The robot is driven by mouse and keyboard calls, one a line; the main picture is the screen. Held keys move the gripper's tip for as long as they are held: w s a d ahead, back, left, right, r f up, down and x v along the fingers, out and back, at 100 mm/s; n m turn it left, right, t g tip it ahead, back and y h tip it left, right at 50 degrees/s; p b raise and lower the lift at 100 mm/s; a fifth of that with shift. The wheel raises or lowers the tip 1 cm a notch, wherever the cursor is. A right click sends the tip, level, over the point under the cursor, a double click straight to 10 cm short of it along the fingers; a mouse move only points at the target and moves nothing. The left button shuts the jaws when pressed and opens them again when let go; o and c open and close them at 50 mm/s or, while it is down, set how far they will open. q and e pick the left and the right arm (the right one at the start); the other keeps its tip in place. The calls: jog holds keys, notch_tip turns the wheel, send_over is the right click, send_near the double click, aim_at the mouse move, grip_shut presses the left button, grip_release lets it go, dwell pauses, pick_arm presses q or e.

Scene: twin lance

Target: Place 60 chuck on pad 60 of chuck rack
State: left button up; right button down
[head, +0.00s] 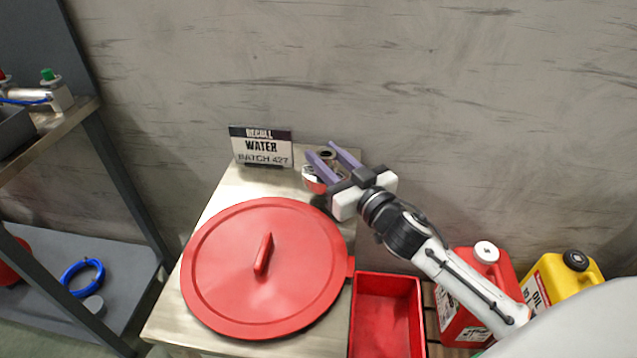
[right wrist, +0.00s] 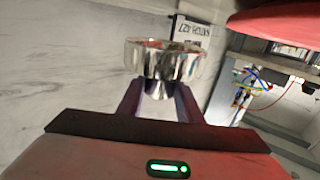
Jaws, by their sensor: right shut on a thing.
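My right gripper (head: 326,155) is over the back right of the steel table, its purple fingers pointing toward the wall. In the right wrist view, its two fingers (right wrist: 158,95) are shut on a shiny metal chuck (right wrist: 163,62), round and ring-like at the top. The chuck (head: 313,179) is partly hidden by the fingers in the head view. No number can be read on it. I cannot make out the chuck rack or pad 60 in either view. My left gripper is not in view.
A large red lid (head: 225,285) covers much of the steel table (head: 222,192). A "RECALL WATER" sign (head: 262,147) stands at the back. A red bin (head: 385,310), red can (head: 470,275) and yellow oil can (head: 560,290) are at right. A shelf unit (head: 115,185) stands left.

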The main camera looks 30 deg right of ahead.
jog(key=shift+f+b, duration=0.65)
jog(key=shift+f, duration=1.4)
jog(key=c, duration=1.3)
grip_release()
jog(key=shift+f, duration=0.25)
jog(key=shift+o, duration=0.2)
